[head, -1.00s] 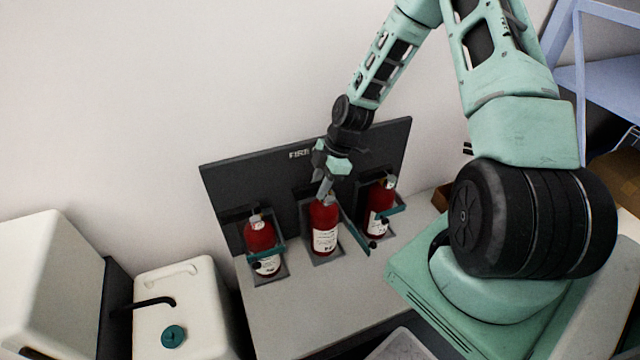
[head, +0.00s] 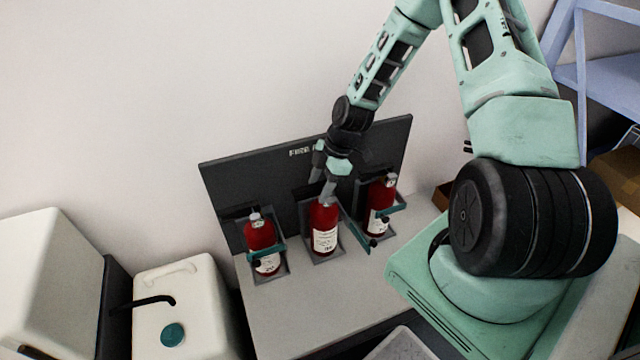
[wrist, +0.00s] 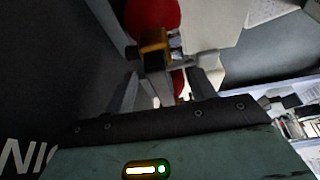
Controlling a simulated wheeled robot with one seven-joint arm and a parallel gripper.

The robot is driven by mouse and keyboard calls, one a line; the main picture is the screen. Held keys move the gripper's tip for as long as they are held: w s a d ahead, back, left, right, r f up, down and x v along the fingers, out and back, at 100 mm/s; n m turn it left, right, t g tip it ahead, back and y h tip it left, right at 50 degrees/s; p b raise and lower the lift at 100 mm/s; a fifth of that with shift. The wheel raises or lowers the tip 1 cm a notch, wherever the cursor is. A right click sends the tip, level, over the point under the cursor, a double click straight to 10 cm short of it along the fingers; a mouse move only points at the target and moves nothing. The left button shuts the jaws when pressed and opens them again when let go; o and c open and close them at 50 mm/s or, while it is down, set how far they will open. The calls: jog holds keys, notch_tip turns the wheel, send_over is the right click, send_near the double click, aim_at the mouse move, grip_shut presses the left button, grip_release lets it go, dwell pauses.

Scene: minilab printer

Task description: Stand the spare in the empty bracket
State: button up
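A red extinguisher (head: 324,228) with a white label stands upright in the middle bracket (head: 311,254) of the dark wall panel (head: 281,172). I cannot tell whether it rests fully on the bracket's base. The teal strap (head: 354,232) of this bracket is swung out to the right. My gripper (head: 327,196) points down at the extinguisher's top and hides its valve. In the wrist view my gripper's fingers (wrist: 166,92) lie on either side of the valve area, with red showing between and beyond them. Whether they press on it does not show.
Another extinguisher (head: 261,240) stands in the left bracket and one (head: 379,205) in the right bracket, each with a teal strap across it. A white container (head: 185,300) with a teal cap is at the left. The grey bench top (head: 300,305) in front is clear.

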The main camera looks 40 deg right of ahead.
jog(key=p+v, duration=0.3)
jog(key=v, duration=1.4)
jog(key=shift+d+r, duration=0.15)
jog(key=shift+r, duration=0.1)
jog(key=s+a+r+m+g+h+p, duration=0.1)
jog(key=s+a+r+p, duration=0.25)
jog(key=a+r, duration=0.4)
jog(key=s+a+r+m+h+p, duration=0.15)
jog(key=s+a+r, duration=0.3)
jog(key=a, duration=0.55)
jog(key=s+a+r+m+g+h+p, duration=0.1)
jog(key=s+a+r+m+p, duration=0.15)
jog(key=s+a+r, duration=0.45)
jog(key=s+a+r+m+p, duration=0.2)
jog(key=s+a+r+p, duration=0.1)
jog(key=s+a, duration=0.3)
jog(key=shift+s+r+t+p, duration=0.4)
jog(key=shift+s, duration=0.4)
